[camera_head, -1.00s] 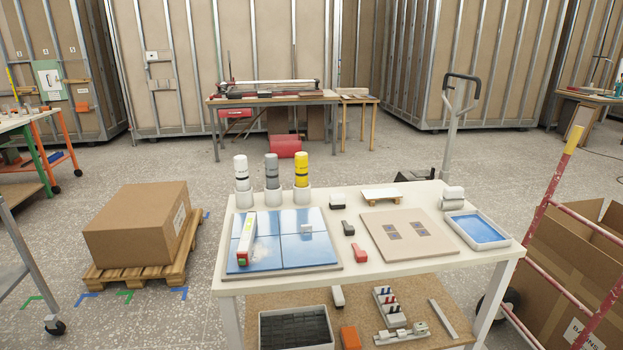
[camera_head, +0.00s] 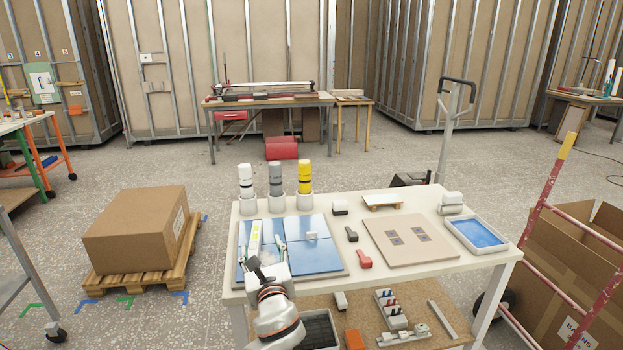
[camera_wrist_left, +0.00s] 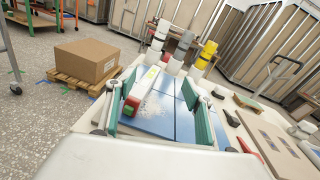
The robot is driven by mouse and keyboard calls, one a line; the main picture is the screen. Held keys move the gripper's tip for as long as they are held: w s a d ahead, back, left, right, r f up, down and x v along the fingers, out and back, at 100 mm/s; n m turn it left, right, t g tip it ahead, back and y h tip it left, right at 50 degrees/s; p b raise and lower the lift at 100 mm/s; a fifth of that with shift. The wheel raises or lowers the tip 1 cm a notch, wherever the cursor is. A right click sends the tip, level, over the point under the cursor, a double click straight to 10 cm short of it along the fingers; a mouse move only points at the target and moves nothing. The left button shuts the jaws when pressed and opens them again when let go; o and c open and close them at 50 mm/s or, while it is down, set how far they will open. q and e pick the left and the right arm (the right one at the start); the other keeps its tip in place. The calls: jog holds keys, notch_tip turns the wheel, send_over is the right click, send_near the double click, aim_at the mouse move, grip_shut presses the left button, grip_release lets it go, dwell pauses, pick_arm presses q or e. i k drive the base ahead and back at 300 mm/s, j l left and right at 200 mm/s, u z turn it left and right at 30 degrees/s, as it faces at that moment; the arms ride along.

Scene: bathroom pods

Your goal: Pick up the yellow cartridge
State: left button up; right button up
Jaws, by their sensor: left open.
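The yellow cartridge (camera_head: 305,178) has dark bands and stands upright in a white cup (camera_head: 304,203) at the back of the white table, right of a grey cartridge (camera_head: 276,178) and a white one (camera_head: 245,181). In the left wrist view the yellow cartridge (camera_wrist_left: 207,52) is up and to the right, beyond the fingers. My left gripper (camera_head: 264,252) is open over the blue tiled panel, short of the cartridges. In its wrist view, a white tool with a red end (camera_wrist_left: 134,99) shows between the green-padded fingers (camera_wrist_left: 158,108). My right gripper is not in view.
The blue tiled panel (camera_head: 312,258) lies under my gripper. To its right are a black-handled tool (camera_head: 351,234), a red one (camera_head: 364,259), a beige board (camera_head: 425,252) and a blue-lined tray (camera_head: 479,233). A cardboard box (camera_head: 133,227) on a pallet stands left of the table.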

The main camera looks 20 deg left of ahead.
aim_at(305, 165)
jog(key=i, duration=1.2)
